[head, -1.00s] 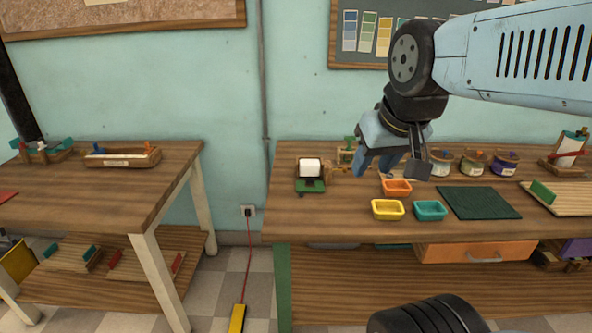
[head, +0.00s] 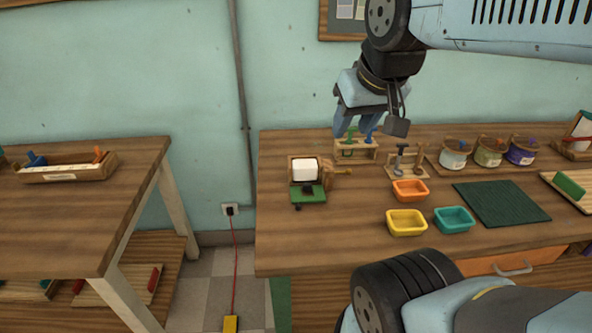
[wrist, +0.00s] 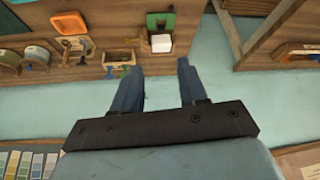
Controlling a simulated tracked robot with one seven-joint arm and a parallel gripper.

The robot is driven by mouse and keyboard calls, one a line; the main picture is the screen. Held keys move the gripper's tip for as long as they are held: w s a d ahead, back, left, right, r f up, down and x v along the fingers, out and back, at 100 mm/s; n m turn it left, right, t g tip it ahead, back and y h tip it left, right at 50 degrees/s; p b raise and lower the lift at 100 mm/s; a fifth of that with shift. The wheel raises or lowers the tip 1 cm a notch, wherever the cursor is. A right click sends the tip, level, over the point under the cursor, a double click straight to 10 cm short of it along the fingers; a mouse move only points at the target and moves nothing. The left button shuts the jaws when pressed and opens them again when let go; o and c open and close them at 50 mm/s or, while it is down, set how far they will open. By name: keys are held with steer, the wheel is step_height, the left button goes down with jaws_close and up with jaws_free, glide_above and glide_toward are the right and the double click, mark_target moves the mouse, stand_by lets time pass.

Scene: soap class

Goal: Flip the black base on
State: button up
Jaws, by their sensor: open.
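A small black part (head: 308,189) sits on a green base (head: 309,196) in front of a white block (head: 305,170) in a wooden frame, near the left end of the right-hand bench. I cannot tell whether this part is the black base or a switch, or how it is set. The white block (wrist: 161,43) and green base (wrist: 160,20) also show in the wrist view, beyond my fingertips. My gripper (head: 354,131) is open and empty, above the back of the bench, right of the white block. Its two blue fingers (wrist: 160,67) are apart in the wrist view.
A small wooden rack (head: 356,150) stands right of the block. Orange (head: 410,190), yellow (head: 406,222) and teal (head: 454,219) trays and a dark green mat (head: 502,202) lie farther right. A gap separates the left table (head: 80,210) from the bench.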

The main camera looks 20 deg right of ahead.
steer(key=shift+o, duration=1.4)
steer(key=shift+w, duration=0.25)
steer(key=m+g, duration=0.2)
steer(key=g, duration=0.4)
glide_above(307, 185)
step_height(307, 185, down, 19)
step_height(307, 185, down, 13)
steer(key=shift+w+f, duration=0.1)
steer(key=shift+f, duration=0.1)
jaws_close()
